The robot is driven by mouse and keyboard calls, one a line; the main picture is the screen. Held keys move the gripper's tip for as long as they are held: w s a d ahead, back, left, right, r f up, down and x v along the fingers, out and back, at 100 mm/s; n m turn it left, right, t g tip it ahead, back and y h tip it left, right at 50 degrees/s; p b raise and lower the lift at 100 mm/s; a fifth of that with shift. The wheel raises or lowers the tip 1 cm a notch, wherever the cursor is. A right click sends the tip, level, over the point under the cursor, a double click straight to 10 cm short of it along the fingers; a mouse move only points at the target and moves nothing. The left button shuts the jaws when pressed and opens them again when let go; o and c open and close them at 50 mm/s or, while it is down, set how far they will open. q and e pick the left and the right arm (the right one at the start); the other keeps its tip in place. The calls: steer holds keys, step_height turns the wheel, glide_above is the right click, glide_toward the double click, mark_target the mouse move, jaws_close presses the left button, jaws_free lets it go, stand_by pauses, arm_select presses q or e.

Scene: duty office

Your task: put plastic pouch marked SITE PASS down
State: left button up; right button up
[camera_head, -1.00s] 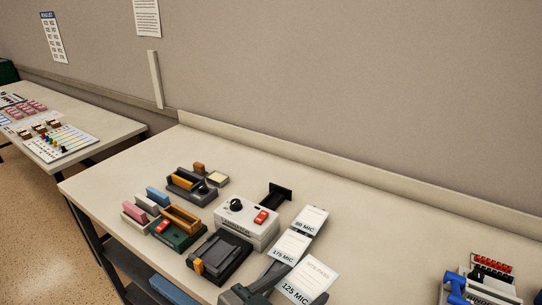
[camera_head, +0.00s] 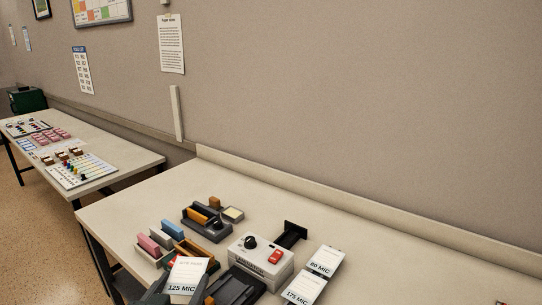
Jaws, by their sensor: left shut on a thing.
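A white plastic pouch (camera_head: 188,272) with faint heading print and the label 125 MIC shows at the bottom of the view. My left gripper (camera_head: 181,291) is shut on it, with dark fingers at its lower part. The pouch appears in front of the tray and devices on the near table; I cannot tell its height above them. My right gripper is not in view.
The near table (camera_head: 390,245) carries a white machine (camera_head: 262,259) with a red switch, a dark device (camera_head: 207,222), and pouches marked 80 MIC (camera_head: 325,261) and 175 MIC (camera_head: 300,292). Another table (camera_head: 105,153) stands at left.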

arm_select(q)
steer(key=shift+a+f+y, duration=0.1)
steer(key=shift+a+y, duration=0.2)
steer(key=shift+a, duration=0.35)
steer(key=shift+d, duration=0.15)
